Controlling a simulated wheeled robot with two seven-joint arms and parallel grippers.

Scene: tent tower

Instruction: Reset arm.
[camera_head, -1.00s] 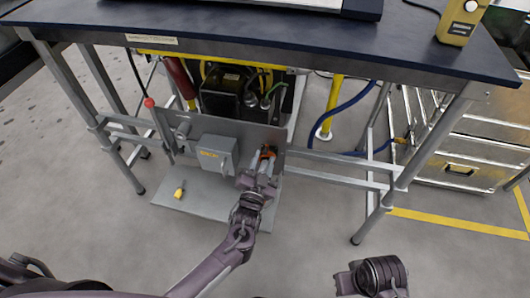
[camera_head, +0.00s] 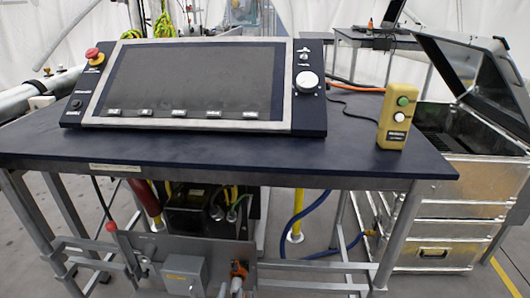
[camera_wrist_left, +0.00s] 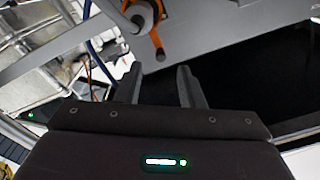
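My left gripper (camera_head: 237,287) shows only in small part at the bottom edge of the head view, close below an orange handle (camera_head: 239,268) on the grey panel under the table. In the left wrist view the two dark fingers of the left gripper (camera_wrist_left: 160,76) stand apart with nothing between them. The orange handle (camera_wrist_left: 157,38) hangs from a grey round fitting (camera_wrist_left: 139,13) just beyond the fingertips. The gripper looks clear of it. The rest of the left arm is out of the head view. My right gripper is not in view.
The dark table (camera_head: 270,158) carries a control console (camera_head: 190,80) and a yellow button box (camera_head: 398,118). Under it are a grey box (camera_head: 184,274), a blue hose (camera_head: 310,218) and table legs. A metal cabinet (camera_head: 440,230) with a raised lid stands at right.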

